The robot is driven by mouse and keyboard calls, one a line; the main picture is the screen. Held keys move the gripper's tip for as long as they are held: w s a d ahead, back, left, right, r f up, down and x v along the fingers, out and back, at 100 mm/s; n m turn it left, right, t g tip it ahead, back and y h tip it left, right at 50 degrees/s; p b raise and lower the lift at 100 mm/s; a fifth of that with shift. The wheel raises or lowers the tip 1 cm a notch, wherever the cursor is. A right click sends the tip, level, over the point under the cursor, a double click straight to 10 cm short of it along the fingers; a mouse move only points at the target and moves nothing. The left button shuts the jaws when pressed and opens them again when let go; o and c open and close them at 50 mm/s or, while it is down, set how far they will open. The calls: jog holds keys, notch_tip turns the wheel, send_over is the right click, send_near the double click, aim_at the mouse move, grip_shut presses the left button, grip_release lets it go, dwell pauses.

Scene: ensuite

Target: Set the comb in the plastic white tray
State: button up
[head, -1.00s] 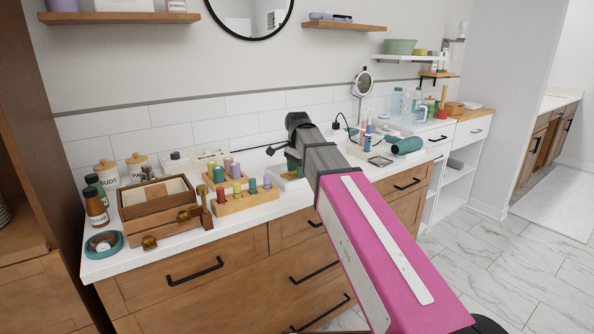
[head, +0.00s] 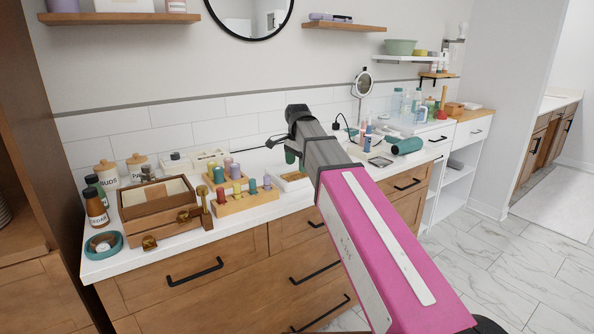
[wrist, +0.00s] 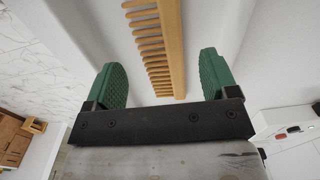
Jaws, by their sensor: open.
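A light wooden comb (wrist: 174,50) shows in the wrist view, its teeth to the left, running from the top edge down between my fingers. My gripper (wrist: 160,75) is open, with one green finger on each side of the comb and gaps between. I cannot tell how far the comb is from the fingertips in depth. In the head view my gripper (head: 290,156) is over the back middle of the counter, and the comb is not clear there. A low white tray (head: 294,186) sits beside the wooden bottle rack, just below my gripper.
A wooden rack with small coloured bottles (head: 245,200) and a wooden box (head: 158,210) stand left of the tray. A round mirror (head: 362,84) and several bottles stand to the right. A teal cylinder (head: 407,146) lies near the right end.

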aim_at(297, 175)
notch_tip(297, 175, up, 9)
dwell(0.4)
jog(key=shift+s, duration=0.15)
